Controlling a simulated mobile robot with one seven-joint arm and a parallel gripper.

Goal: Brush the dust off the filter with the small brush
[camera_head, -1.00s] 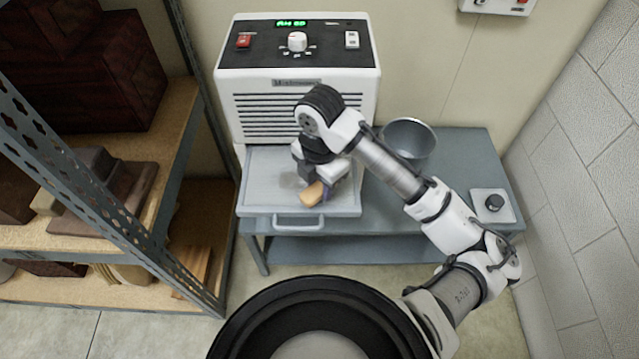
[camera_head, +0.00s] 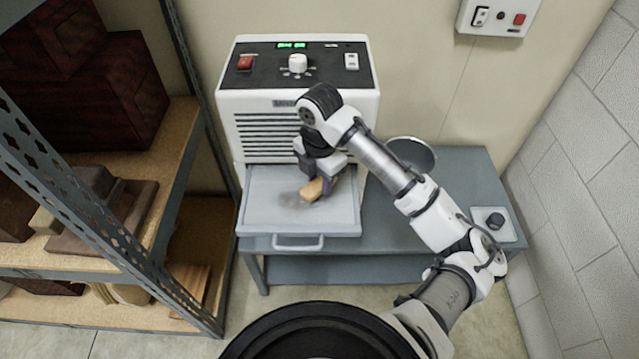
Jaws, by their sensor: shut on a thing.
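The filter (camera_head: 262,211) is a pale grey panel in a pulled-out tray with a front handle (camera_head: 297,243), low on the front of a white machine (camera_head: 264,137). A grey-brown smudge of dust (camera_head: 290,199) lies near its middle. My gripper (camera_head: 322,180) is over the right half of the filter, shut on the small brush (camera_head: 313,189). Only the brush's tan wooden part shows clearly, low over the filter beside the dust. I cannot tell whether its bristles touch the surface. My arm comes in from the right and hides part of the machine's front.
The machine stands on a grey-blue table (camera_head: 458,172). A metal bowl (camera_head: 425,155) and a pale box with a dark knob (camera_head: 494,222) are to the right. A metal shelf unit (camera_head: 150,262) with boxes stands close on the left. A switch panel (camera_head: 493,17) is on the wall.

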